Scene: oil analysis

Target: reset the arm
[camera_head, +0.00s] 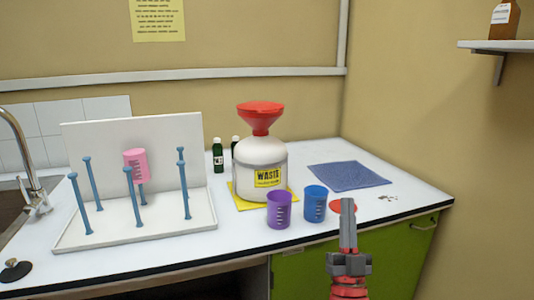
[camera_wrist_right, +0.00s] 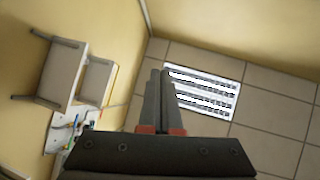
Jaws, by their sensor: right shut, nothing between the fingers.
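My right gripper (camera_head: 348,208) is in front of the counter's front edge at the lower right of the head view. It points up, with its fingers together and nothing between them. In the right wrist view the shut fingers (camera_wrist_right: 160,98) show against the room, with no object in them. My left gripper is in neither view.
On the counter (camera_head: 150,262) stand a purple beaker (camera_head: 279,210), a blue beaker (camera_head: 315,204) and a waste bottle (camera_head: 260,160) with a red funnel (camera_head: 260,118). A pink beaker (camera_head: 136,165) hangs on the white peg rack (camera_head: 190,140). A blue mat (camera_head: 348,176) lies at right.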

